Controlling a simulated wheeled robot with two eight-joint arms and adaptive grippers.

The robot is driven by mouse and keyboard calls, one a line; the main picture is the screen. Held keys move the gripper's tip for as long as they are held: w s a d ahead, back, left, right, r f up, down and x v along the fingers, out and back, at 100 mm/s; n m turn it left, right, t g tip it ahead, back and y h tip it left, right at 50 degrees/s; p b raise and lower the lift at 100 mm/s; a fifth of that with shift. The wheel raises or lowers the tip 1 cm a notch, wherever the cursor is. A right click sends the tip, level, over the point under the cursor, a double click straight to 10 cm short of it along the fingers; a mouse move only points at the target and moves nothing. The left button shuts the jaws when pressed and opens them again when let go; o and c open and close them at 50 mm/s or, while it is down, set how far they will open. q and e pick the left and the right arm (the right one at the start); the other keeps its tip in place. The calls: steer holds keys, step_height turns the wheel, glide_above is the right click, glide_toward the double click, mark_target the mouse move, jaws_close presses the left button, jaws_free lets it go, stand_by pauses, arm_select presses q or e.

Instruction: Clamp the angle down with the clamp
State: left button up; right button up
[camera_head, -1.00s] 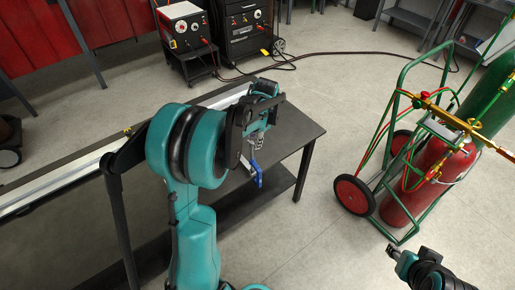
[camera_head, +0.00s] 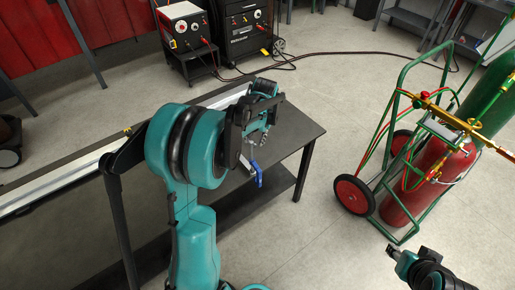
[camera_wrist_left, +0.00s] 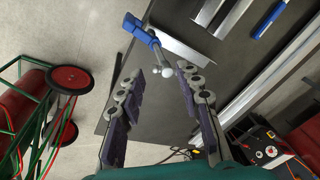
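The clamp shows beyond the table edge in the head view as a blue handle (camera_head: 258,174). In the left wrist view its blue handle (camera_wrist_left: 135,28) runs into a grey screw with a round silver end (camera_wrist_left: 167,69). A silver metal piece (camera_wrist_left: 187,46), which looks like the angle, lies at the table edge beside the clamp; it is partly covered. My left gripper (camera_wrist_left: 161,70) is open, its fingertips on either side of the clamp's round end; contact is unclear. In the head view my left gripper (camera_head: 257,135) hangs over the table's right end. My right gripper (camera_head: 395,252) is at the lower right.
A dark table (camera_head: 292,128) carries a long pale metal bar (camera_head: 55,188). A cart with red and green cylinders (camera_head: 405,195) stands right. Welding machines (camera_head: 186,28) stand behind. Floor between table and cart is clear.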

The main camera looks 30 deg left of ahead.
arm_select(q)
steer(key=shift+n, duration=0.6)
steer(key=n, duration=0.5)
steer(key=shift+n, duration=0.4)
steer(key=n, duration=0.6)
steer(key=shift+s, duration=0.1)
steer(key=shift+a, duration=0.15)
steer(key=shift+w+a, duration=0.35)
steer(key=shift+a, duration=0.1)
